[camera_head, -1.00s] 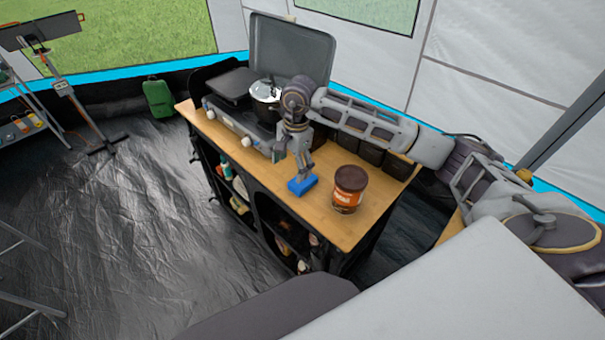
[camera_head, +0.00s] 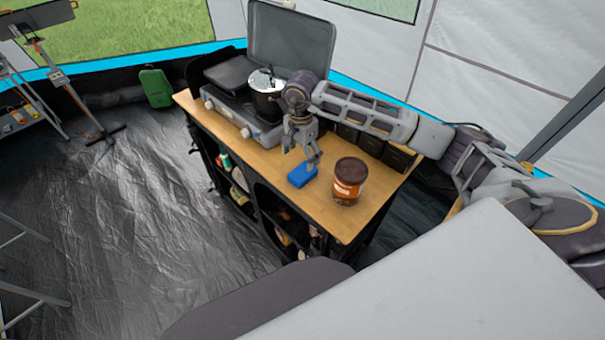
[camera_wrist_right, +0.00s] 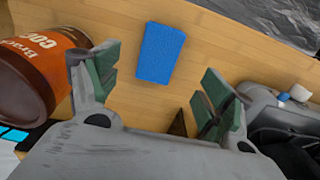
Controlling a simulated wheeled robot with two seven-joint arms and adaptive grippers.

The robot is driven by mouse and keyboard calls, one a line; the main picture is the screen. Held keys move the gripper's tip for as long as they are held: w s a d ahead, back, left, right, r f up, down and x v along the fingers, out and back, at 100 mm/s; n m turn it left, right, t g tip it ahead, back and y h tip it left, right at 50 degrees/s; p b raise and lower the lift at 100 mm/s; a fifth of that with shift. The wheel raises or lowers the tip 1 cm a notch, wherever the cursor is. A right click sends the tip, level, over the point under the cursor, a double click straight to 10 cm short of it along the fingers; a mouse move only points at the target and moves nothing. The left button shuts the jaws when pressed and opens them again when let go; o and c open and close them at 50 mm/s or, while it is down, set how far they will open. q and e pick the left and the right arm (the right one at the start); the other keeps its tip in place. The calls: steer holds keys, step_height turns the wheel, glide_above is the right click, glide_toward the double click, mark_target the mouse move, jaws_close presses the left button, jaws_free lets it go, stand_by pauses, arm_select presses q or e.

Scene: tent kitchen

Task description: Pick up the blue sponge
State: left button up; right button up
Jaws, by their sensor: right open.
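The blue sponge (camera_head: 302,175) lies flat on the wooden counter top (camera_head: 335,222). In the right wrist view the sponge (camera_wrist_right: 160,53) is beyond the fingertips, roughly between the two jaws in the picture. My right gripper (camera_head: 303,152) is just above and behind the sponge in the head view. In the wrist view the right gripper (camera_wrist_right: 155,85) has its green-padded fingers spread wide, with nothing between them. The sponge is apart from the fingers in the wrist view. My left gripper is not in view.
A brown jar with an orange label (camera_head: 348,181) stands just right of the sponge. A camping stove (camera_head: 238,110) with a pot (camera_head: 265,92) stands to the left. Dark containers (camera_head: 372,142) line the back edge. The counter's front edge is close to the sponge.

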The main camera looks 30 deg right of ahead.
mark_target(303, 172)
step_height(303, 172, down, 3)
steer(key=shift+f+p, duration=0.3)
steer(key=shift+f, duration=0.05)
steer(key=shift+f, duration=0.1)
steer(key=shift+d+f+p, duration=0.2)
steer(key=shift+f+p, duration=0.25)
steer(key=shift+f, duration=0.45)
steer(key=shift+f+p, duration=0.35)
steer(key=shift+f, duration=1.25)
steer(key=shift+d, duration=0.1)
steer(key=c, duration=0.8)
